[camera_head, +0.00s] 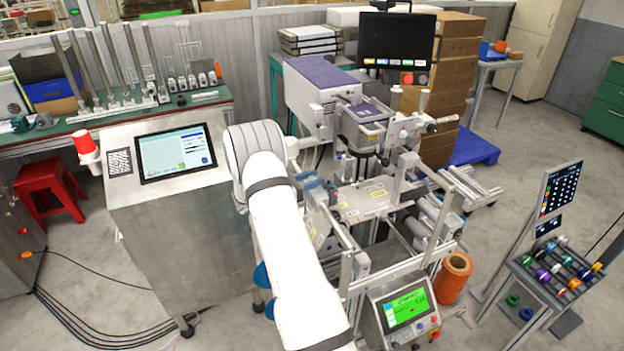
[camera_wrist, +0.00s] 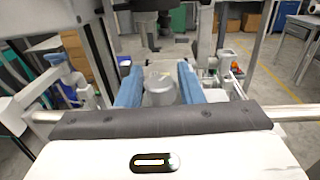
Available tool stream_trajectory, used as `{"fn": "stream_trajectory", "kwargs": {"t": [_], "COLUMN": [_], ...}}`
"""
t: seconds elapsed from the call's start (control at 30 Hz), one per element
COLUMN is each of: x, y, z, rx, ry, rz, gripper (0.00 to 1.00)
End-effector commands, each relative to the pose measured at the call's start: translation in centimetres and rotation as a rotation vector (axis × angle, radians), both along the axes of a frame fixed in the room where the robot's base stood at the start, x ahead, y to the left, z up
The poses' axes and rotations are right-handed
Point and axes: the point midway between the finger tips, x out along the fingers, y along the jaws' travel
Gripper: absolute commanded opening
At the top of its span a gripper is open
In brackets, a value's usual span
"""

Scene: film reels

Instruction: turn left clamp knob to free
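In the wrist view, the two blue fingers of my gripper (camera_wrist: 160,76) stand apart. A grey, round-topped part (camera_wrist: 158,88) with a small yellowish mark fills much of the space between them. It looks like a knob, but I cannot tell for sure that it is the left clamp knob, nor whether the fingers touch it. In the head view, my white arm reaches to the left side of the metal machine frame (camera_head: 365,200) and hides most of my gripper and what it is at.
A steel console with a touchscreen (camera_head: 176,152) stands left of my arm. A control box with a green screen (camera_head: 405,308) is at the front, beside an orange roll (camera_head: 454,278). Metal posts and rails of the machine stand close to my gripper.

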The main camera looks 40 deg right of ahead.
Motion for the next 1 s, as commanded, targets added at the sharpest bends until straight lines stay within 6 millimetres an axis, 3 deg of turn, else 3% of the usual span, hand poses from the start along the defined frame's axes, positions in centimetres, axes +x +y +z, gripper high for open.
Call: {"fn": "stream_trajectory", "kwargs": {"t": [0.37, 0.57, 1.0], "x": [0.02, -0.06, -0.08], "y": [0.07, 0.03, 0.06], "z": [0.01, -0.19, -0.1], "rx": [0.0, -0.001, -0.002], "ry": [0.0, 0.001, -0.002], "rz": [0.001, 0.06, 0.383], "gripper": [0.04, 0.04, 0.04]}}
